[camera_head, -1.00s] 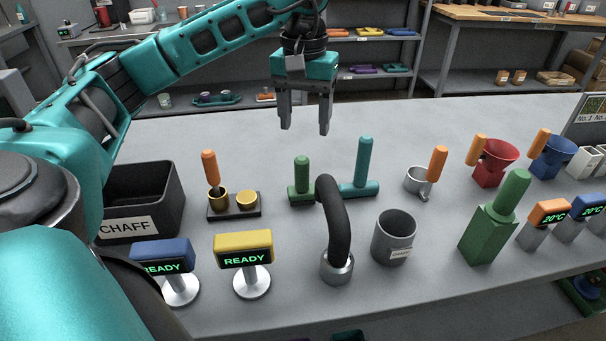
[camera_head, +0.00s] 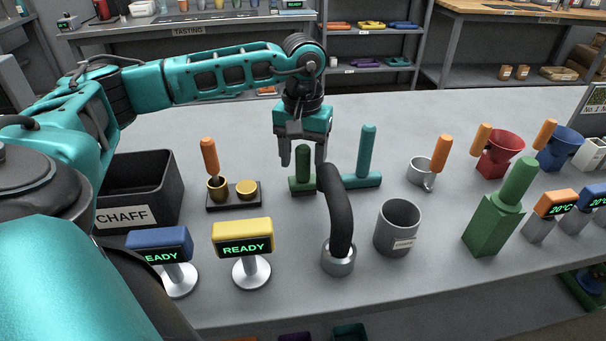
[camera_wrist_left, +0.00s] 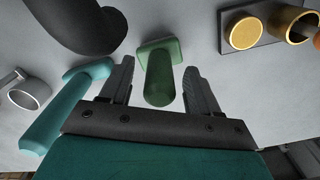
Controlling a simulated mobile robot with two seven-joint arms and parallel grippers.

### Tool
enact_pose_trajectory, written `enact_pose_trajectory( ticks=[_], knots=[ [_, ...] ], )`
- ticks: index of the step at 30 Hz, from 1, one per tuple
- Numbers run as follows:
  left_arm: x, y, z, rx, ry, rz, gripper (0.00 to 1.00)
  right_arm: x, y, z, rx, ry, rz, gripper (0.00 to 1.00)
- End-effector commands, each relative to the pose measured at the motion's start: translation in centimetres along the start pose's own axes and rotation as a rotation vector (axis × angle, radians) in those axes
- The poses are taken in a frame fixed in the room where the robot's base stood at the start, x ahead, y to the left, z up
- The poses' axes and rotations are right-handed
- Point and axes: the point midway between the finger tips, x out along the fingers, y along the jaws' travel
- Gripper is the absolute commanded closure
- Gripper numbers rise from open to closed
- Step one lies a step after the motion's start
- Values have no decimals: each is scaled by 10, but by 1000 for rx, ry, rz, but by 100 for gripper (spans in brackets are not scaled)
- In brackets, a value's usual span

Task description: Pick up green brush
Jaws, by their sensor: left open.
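The green brush (camera_head: 303,184) stands upright on the grey table, with a block-shaped base and a round handle. My left gripper (camera_head: 303,162) points down at it with its fingers on either side of the handle's upper part. In the left wrist view the green brush (camera_wrist_left: 160,88) shows end-on between the two open fingers of my left gripper (camera_wrist_left: 160,66), with a gap on both sides. My right gripper is not in view.
A teal brush (camera_head: 366,160) stands close right of the green one. A black curved handle (camera_head: 338,215) rises in front. A gold-cup tray (camera_head: 233,204) lies left, a grey cup (camera_head: 397,228) right. A larger green block with a handle (camera_head: 490,225) stands farther right.

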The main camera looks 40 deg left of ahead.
Motion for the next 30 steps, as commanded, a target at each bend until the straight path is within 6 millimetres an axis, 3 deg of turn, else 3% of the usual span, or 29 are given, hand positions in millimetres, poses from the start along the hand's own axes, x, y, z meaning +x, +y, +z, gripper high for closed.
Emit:
enact_pose_trajectory(
  ticks=[10,27,30],
  knots=[
    [7,0,0,0,1,0,40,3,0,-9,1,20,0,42],
    [7,0,0,0,1,1,95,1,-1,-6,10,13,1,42],
    [7,0,0,0,2,1,99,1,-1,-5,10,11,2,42]
  ],
)
